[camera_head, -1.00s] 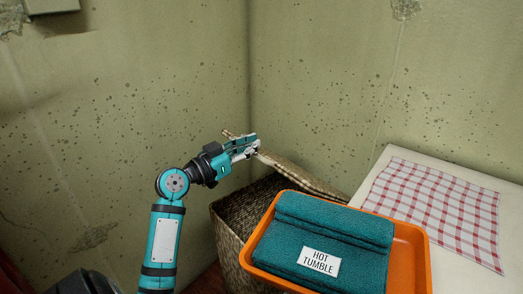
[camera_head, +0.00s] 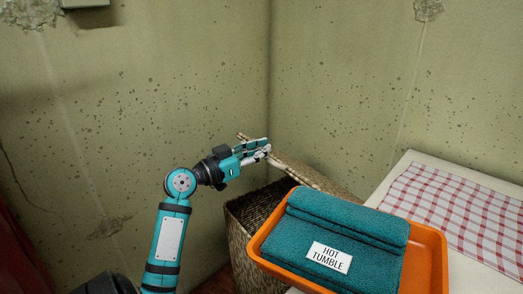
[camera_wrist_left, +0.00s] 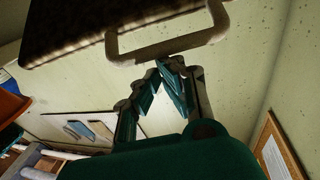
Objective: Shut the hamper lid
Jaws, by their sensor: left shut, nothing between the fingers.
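The woven hamper (camera_head: 240,228) stands in the corner, and its dark opening shows at the front. Its lid (camera_head: 293,172) is raised and tilted above the rim, so the hamper is open. My left gripper (camera_head: 264,150) is shut and empty, at the lid's raised edge. In the left wrist view, the shut fingers (camera_wrist_left: 168,68) are just under a pale loop, apparently a handle (camera_wrist_left: 112,45), at the edge of the dark lid (camera_wrist_left: 80,28). Whether they touch it is unclear. The tray hides the hamper's right part. My right gripper is not in view.
An orange tray (camera_head: 438,262) with folded teal towels (camera_head: 345,235) and a "HOT TUMBLE" card (camera_head: 329,257) stands in front, right of the hamper. A white table (camera_head: 398,180) with a red checked cloth (camera_head: 455,205) is at the right. Walls close in behind the hamper.

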